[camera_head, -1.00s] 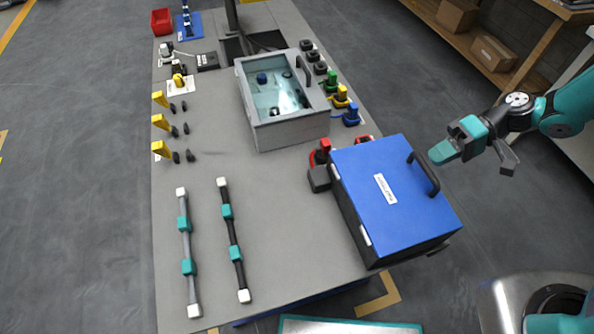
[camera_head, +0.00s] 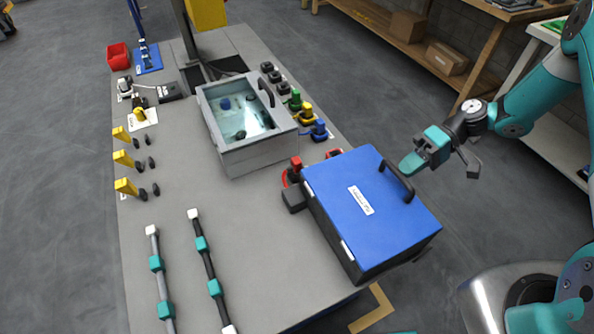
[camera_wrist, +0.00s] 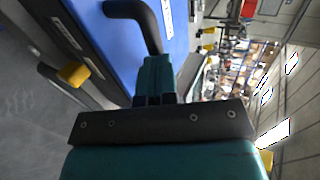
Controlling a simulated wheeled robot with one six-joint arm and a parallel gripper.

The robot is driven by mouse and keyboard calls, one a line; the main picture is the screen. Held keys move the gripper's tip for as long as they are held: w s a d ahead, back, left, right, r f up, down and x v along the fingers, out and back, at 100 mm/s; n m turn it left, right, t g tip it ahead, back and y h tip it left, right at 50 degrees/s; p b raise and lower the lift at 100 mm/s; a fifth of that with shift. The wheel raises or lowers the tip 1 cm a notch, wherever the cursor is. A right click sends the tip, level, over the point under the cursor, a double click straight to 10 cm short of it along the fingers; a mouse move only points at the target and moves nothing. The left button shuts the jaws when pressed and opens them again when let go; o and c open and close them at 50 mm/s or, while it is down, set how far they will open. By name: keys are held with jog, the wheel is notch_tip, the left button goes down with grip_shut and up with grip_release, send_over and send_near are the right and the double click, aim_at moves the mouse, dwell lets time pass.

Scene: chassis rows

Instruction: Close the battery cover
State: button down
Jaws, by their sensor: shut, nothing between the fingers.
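The battery cover (camera_head: 372,200) is a blue lid with a white label and a black bar handle (camera_head: 397,182). It lies flat on a dark box (camera_head: 332,240) at the right edge of the bench, with no clear gap along the sides I see. My gripper (camera_head: 408,166) is shut and empty, just beyond and to the right of the handle, close to it. In the wrist view the blue cover (camera_wrist: 110,45) and the handle (camera_wrist: 140,18) are at upper left, with the fingers (camera_wrist: 155,75) beside the handle's end. I cannot tell whether they touch.
A grey box with a transparent top (camera_head: 245,125) stands farther back. Red (camera_head: 296,165), blue (camera_head: 320,130) and yellow connectors stand near it. Two rods with teal clips (camera_head: 207,265) lie at the front left. The bench (camera_head: 190,190) is clear in its middle.

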jog(key=shift+r+p, duration=0.5)
jog(key=shift+r, duration=0.05)
jog(key=f+p+v, duration=0.1)
jog(key=p+v, duration=0.5)
jog(key=v, duration=0.5)
jog(key=shift+w+d, duration=0.2)
jog(key=shift+d, duration=0.25)
jog(key=shift+f, duration=0.2)
